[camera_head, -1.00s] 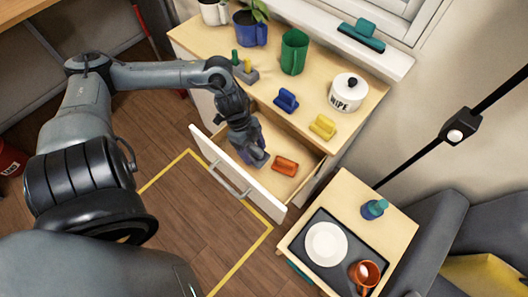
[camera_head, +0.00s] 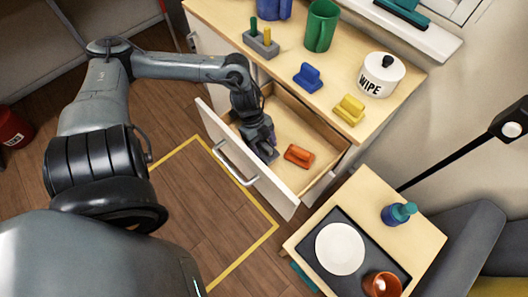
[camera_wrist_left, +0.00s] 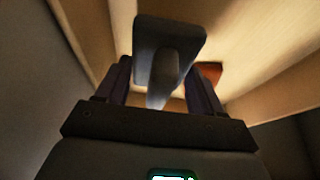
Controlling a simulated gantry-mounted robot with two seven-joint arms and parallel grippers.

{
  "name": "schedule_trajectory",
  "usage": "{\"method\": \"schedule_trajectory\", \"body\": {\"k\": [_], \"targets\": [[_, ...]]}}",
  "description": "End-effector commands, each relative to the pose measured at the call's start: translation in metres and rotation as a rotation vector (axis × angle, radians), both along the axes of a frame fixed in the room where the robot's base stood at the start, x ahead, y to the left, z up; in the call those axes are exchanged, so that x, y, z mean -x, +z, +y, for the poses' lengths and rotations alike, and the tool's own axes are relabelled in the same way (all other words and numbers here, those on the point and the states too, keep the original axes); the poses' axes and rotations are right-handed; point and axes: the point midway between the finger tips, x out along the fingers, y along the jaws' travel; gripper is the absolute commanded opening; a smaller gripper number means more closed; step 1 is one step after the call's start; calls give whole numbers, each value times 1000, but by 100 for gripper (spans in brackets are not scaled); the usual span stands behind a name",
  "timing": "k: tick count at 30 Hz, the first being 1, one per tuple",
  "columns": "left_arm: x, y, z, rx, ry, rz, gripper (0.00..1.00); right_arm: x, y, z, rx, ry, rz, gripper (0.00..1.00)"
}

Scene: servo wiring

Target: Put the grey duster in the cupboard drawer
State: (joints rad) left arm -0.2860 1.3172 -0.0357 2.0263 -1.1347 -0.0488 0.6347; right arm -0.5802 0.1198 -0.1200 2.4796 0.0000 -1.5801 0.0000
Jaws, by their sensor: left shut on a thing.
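My left gripper (camera_head: 262,142) reaches down into the open cupboard drawer (camera_head: 286,197), near its front panel. In the left wrist view the gripper (camera_wrist_left: 165,88) is shut on the grey duster (camera_wrist_left: 170,40), with a dark finger on each side of its handle. The duster's flat block lies beyond the fingertips, close to the pale drawer floor; I cannot tell if it touches. In the head view the gripper hides most of the duster. My right gripper is not in view.
An orange duster (camera_head: 299,155) lies in the drawer right of my gripper. On the cupboard top are a blue duster (camera_head: 307,77), a yellow duster (camera_head: 349,110), a WIPE pot (camera_head: 381,76) and a green mug (camera_head: 321,27). A side table holds a tray with a plate (camera_head: 340,248).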

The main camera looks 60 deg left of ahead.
Motion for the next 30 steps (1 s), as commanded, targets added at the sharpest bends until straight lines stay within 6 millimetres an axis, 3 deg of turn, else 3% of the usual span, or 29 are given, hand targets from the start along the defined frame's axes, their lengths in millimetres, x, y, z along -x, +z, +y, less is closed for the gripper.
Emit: {"method": "schedule_trajectory", "body": {"k": [10, 22, 23, 27, 30], "targets": [[0, -36, 0, 1, 1, -1, 36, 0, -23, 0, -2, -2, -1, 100], [0, -39, 0, 0, 0, 0, 36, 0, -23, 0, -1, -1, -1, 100], [0, -39, 0, 0, 0, 0, 69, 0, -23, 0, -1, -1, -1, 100], [0, -39, 0, 0, 0, 0, 90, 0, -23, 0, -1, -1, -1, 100], [0, -39, 0, 0, 0, 0, 93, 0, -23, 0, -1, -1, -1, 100]]}}
